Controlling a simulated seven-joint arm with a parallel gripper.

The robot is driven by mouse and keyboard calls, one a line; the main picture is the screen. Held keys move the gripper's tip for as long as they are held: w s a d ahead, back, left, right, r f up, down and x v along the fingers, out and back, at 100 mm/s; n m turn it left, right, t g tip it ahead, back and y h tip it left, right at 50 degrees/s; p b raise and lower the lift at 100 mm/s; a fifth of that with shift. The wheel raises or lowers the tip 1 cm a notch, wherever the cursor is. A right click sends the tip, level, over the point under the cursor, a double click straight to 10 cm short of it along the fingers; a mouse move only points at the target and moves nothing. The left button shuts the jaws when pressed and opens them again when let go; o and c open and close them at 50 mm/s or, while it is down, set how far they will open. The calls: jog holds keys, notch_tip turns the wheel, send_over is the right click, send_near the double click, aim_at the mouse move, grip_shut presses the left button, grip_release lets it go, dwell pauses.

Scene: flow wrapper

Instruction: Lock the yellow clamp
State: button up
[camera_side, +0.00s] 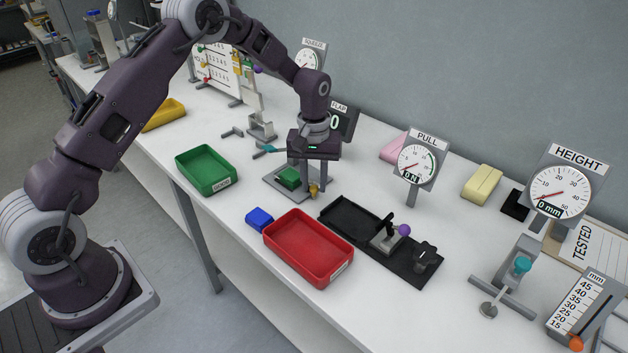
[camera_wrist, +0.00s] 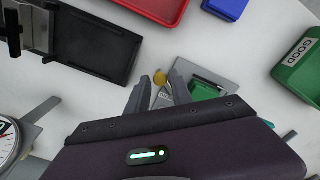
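The yellow clamp shows as a small yellow knob (camera_side: 314,190) at the right edge of a grey plate (camera_side: 272,181) in the side view. In the wrist view the yellow knob (camera_wrist: 160,77) sits at the fingertips, in line with the gap between them. My gripper (camera_side: 312,189) points down over this plate. Its two fingers (camera_wrist: 159,82) are apart, with clear space on both sides of the knob and nothing gripped. A green block (camera_side: 289,178) lies on the plate, partly hidden by a finger; it also shows in the wrist view (camera_wrist: 204,91). The clamp's lower part is hard to make out.
A red tray (camera_side: 309,281), blue block (camera_side: 259,219) and green tray (camera_side: 206,190) stand nearby. A black fixture (camera_side: 347,222) with a purple-knobbed lever (camera_side: 404,230) lies to the right. The PULL gauge (camera_side: 417,164) stands behind it. Bare table lies around the plate.

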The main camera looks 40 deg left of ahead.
grip_shut()
jog(key=m, duration=0.1)
jog(key=s+a+m, duration=0.1)
jog(key=m, duration=0.2)
jog(key=shift+s+a+m, duration=0.25)
jog(key=shift+a+m, duration=0.1)
jog(key=shift+m, duration=0.05)
jog(key=m, duration=0.1)
jog(key=a+m, duration=0.1)
jog(key=m, duration=0.1)
jog(key=shift+s+a, duration=0.2)
jog(key=shift+s, duration=0.05)
jog(key=shift+s+a+m, duration=0.1)
jog(key=shift+a+m, duration=0.45)
jog(key=shift+m, duration=0.75)
jog(key=shift+o, duration=2.2)
grip_release()
